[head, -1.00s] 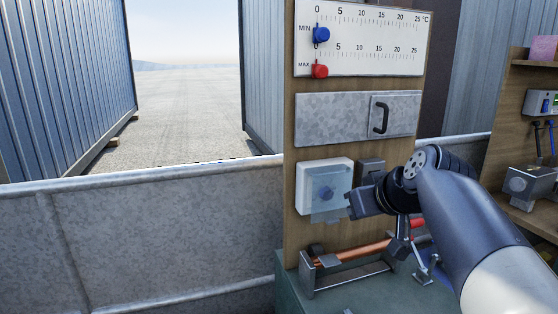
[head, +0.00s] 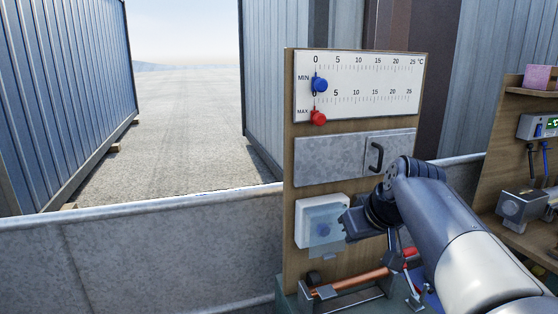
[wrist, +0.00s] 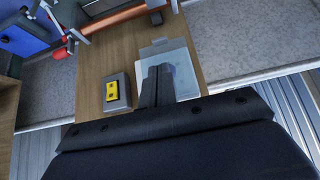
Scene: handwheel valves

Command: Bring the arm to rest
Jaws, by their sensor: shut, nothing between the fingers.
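My gripper (head: 347,225) is in front of the wooden panel (head: 298,270) in the head view, at the right side of a white box (head: 312,212) with a blue round button under a clear flap. In the wrist view its two fingers (wrist: 156,72) are together with nothing between them, and they overlap the clear flap (wrist: 185,80). I cannot tell whether they touch it. My arm comes in from the lower right of the head view.
Above are a drawer-like metal plate (head: 330,160) with a black handle and a scale board (head: 385,65) with blue and red sliders. A copper pipe (head: 350,283) lies below. A grey box with a yellow label (wrist: 112,92) is beside the fingers. A second panel (head: 495,160) stands right.

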